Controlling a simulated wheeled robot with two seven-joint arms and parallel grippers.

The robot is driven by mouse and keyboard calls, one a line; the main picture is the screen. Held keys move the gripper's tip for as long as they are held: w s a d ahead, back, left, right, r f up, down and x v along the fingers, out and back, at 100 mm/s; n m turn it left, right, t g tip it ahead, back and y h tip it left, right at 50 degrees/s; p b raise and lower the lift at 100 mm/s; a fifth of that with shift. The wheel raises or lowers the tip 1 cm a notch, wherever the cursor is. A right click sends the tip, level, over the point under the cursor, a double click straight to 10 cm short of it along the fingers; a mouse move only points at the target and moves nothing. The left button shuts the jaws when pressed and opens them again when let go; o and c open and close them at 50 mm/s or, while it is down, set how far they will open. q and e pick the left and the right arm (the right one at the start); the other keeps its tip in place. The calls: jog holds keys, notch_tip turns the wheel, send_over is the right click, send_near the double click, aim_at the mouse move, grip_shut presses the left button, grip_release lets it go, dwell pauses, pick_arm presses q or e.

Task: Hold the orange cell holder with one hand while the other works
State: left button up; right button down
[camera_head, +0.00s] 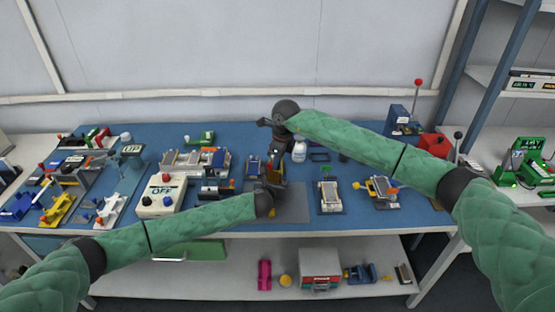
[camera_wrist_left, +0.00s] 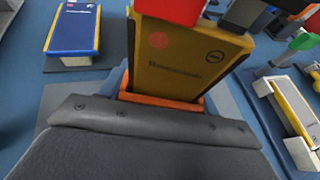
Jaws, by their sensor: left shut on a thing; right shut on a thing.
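The orange cell holder (camera_wrist_left: 165,102) shows low in the left wrist view, just beyond the dark pad of my left gripper (camera_wrist_left: 150,125). My left gripper (camera_head: 270,190) is shut on the holder, of which only a little orange shows in the head view (camera_head: 275,173). A yellow-brown pouch cell (camera_wrist_left: 185,60) stands in the holder, slightly tilted in the left wrist view. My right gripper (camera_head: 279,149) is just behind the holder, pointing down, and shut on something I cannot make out. Red and black parts (camera_wrist_left: 242,12) hang over the cell's top edge.
A white bottle (camera_head: 299,151) stands close beside my right gripper. A white box marked OFF (camera_head: 161,199) is to the left. A flat white-topped device (camera_head: 330,197) and a blue-and-yellow fixture (camera_head: 378,188) lie to the right. A blue-topped cell (camera_wrist_left: 74,30) lies apart at the left.

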jog(key=shift+f, duration=0.7)
jog(key=c, duration=1.4)
grip_release()
jog(key=shift+o, duration=0.2)
jog(key=shift+r, duration=0.1)
notch_tip(320, 180, up, 12)
jog(key=s+d, duration=0.1)
jog(key=shift+d+f, duration=0.2)
jog(key=shift+d, duration=0.1)
